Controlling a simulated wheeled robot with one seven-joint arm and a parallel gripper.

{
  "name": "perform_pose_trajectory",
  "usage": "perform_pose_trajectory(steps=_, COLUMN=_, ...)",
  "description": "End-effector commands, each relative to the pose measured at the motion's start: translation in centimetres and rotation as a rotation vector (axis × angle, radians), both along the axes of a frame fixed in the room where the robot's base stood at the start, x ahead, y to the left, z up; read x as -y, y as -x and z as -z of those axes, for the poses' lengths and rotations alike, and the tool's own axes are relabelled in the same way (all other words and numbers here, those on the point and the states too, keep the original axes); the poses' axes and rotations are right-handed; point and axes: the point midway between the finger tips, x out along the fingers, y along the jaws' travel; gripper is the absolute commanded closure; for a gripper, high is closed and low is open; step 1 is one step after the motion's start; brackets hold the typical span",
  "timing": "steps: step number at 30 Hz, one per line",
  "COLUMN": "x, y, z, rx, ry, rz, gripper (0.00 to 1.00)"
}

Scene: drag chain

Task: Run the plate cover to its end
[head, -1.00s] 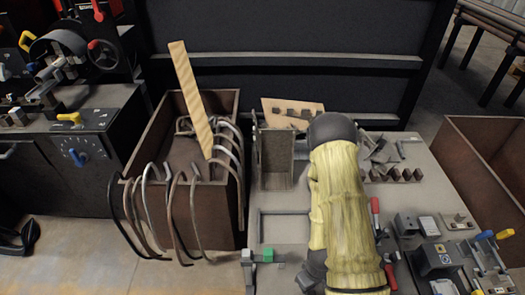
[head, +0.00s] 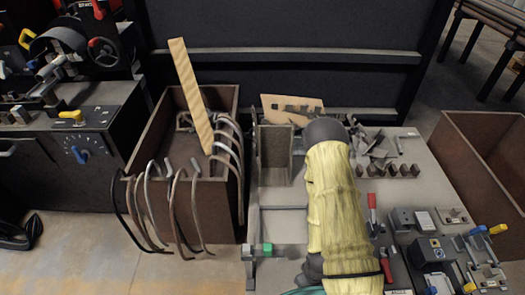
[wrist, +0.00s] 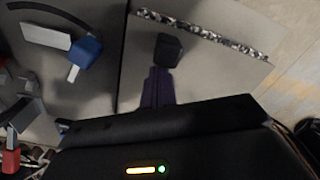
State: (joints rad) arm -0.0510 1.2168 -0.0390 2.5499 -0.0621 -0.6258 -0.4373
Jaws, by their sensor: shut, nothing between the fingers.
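I cannot tell for sure which part is the plate cover. In the head view, an upright grey plate-like housing (head: 275,155) stands at the back left of the bench, with a flat bar (head: 283,208) in front of it. A small green block (head: 267,248) sits on a metal piece at the bench's left front edge. My arm in its yellow sleeve hides the bench's middle, and my gripper is not visible there. In the wrist view, my gripper (wrist: 167,50) is shut and empty, pointing over a light grey surface (wrist: 215,70) with a speckled edge.
A brown bin (head: 212,215) with hooked rods and a wooden slat (head: 192,98) stands left of the bench. Clamps and small blocks (head: 437,252) crowd the bench's right. The wrist view shows a blue block (wrist: 86,50) at left and open floor (wrist: 290,70) at right.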

Motion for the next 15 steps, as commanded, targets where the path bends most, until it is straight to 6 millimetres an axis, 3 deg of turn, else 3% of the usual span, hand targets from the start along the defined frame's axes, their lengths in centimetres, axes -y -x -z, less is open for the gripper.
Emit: perform_pose_trajectory(steps=15, x=0.0, y=1.3, z=-0.1, rx=-0.003, ry=-0.001, rz=0.000, gripper=1.00)
